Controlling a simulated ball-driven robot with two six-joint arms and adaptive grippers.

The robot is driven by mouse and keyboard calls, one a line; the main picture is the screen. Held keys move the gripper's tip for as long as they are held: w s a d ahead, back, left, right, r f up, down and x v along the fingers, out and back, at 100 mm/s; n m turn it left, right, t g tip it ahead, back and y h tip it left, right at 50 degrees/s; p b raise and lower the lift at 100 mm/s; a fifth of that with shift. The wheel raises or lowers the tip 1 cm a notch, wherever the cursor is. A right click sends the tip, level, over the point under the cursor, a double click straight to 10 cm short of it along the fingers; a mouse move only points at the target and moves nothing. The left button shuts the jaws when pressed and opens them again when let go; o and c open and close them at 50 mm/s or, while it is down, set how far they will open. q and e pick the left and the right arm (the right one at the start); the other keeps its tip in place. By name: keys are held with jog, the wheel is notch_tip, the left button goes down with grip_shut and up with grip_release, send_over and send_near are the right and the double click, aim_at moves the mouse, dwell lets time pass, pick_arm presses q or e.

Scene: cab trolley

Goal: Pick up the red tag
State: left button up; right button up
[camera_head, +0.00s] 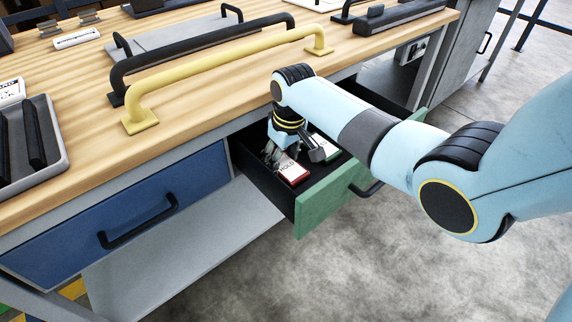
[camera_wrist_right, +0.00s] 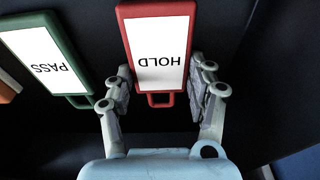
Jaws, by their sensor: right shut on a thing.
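The red tag (camera_head: 292,170) lies in the open green-fronted drawer, with a white face reading HOLD. It also shows in the right wrist view (camera_wrist_right: 158,50), top centre, its looped end toward my gripper. My right gripper (camera_head: 291,156) reaches down into the drawer from above. In the wrist view my right gripper (camera_wrist_right: 160,94) has one finger on each side of the tag's looped end and is shut on it. My left gripper is not in view.
A green tag (camera_wrist_right: 50,62) reading PASS lies beside the red one, with an orange edge (camera_wrist_right: 8,88) further left. The green drawer front (camera_head: 330,199) stands out from the bench. A yellow handle (camera_head: 225,70) and a black handle (camera_head: 200,48) stand on the wooden top.

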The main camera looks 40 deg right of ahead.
aim_at(285, 162)
jog(key=shift+s+d+f, duration=0.25)
jog(key=shift+s+f, duration=0.05)
jog(key=shift+r, duration=0.15)
jog(key=r, duration=0.1)
jog(key=r+p, duration=0.1)
jog(key=r, duration=0.3)
jog(key=shift+w+p, duration=0.25)
jog(key=shift+p, duration=0.1)
jog(key=s+d+r+p, duration=0.2)
jog(key=s+d+r, duration=0.2)
jog(key=d, duration=0.6)
notch_tip(285, 162, up, 2)
jog(key=shift+s+d+r, duration=0.15)
jog(key=shift+d+r, duration=0.05)
jog(key=shift+d, duration=0.1)
